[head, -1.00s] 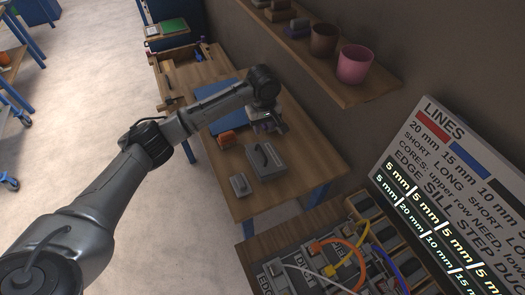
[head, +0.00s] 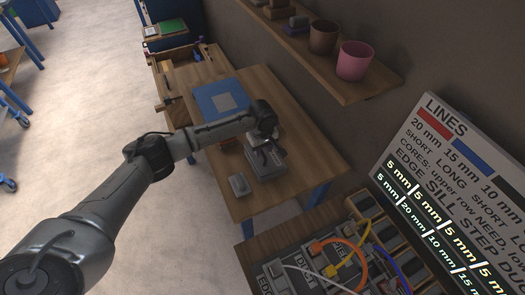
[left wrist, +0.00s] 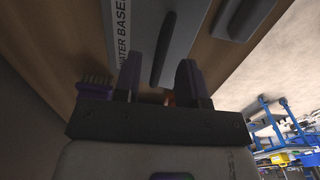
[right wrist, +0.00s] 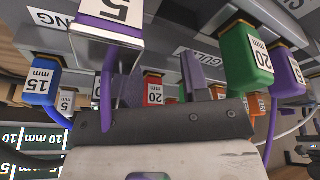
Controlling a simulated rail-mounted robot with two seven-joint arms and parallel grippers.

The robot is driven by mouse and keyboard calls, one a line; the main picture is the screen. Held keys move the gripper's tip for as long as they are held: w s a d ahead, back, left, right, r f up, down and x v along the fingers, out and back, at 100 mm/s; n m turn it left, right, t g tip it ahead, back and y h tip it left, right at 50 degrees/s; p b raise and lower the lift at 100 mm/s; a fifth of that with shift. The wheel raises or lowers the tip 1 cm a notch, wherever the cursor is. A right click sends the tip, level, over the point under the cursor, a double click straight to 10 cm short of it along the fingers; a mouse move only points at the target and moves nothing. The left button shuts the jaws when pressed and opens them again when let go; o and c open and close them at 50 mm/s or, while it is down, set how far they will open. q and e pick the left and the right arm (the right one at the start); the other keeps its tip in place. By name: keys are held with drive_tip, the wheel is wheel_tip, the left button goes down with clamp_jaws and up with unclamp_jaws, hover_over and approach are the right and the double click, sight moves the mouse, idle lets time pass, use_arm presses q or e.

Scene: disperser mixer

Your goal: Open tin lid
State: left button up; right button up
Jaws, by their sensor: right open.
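A grey tin (head: 268,174) with a dark handle on top lies on the wooden bench, partly hidden under my left gripper (head: 268,152). In the left wrist view the tin (left wrist: 192,40) shows its "WATER BASE" label, and its dark bar handle (left wrist: 163,52) appears between the two open fingers of my left gripper (left wrist: 159,80). I cannot tell whether the fingers touch the handle. My right gripper (right wrist: 153,80) is open among labelled coloured plugs in the right wrist view; it is outside the head view.
A small grey box (head: 239,185) sits left of the tin. A blue panel with a grey square (head: 213,101) lies behind. A cable board (head: 310,265) stands at the front right, below a lettered sign (head: 448,150). A shelf with pots (head: 354,60) runs along the wall.

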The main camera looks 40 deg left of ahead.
use_arm(q)
drive_tip(key=shift+f, duration=0.65)
clamp_jaws()
